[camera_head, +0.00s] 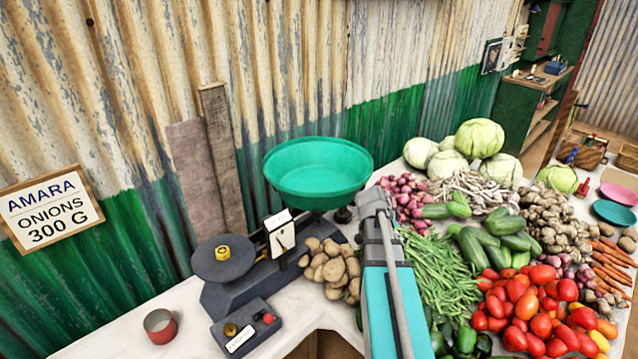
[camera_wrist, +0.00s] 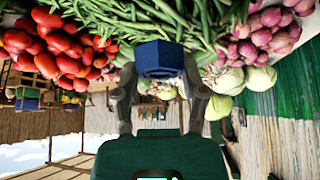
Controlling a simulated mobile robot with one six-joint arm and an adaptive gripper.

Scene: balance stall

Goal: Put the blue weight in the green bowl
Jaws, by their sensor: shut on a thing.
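The blue weight (camera_wrist: 160,58) is held between the fingers of my gripper (camera_wrist: 160,76) in the wrist view, with vegetables beyond it. The gripper is shut on it. In the head view neither the weight nor the fingers can be made out; my arm hides that spot. The green bowl (camera_head: 318,172) sits on one side of the dark balance scale (camera_head: 245,288) and looks empty. My arm stands to the right of the bowl in that view.
A dark plate (camera_head: 223,258) on the scale's other side carries a yellow weight (camera_head: 222,253). A small weight box (camera_head: 246,328) and a red cup (camera_head: 160,327) stand at the front left. Potatoes (camera_head: 332,268), beans (camera_head: 440,270) and tomatoes (camera_head: 525,308) crowd the counter. A sign (camera_head: 47,208) reads "AMARA ONIONS 300 G".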

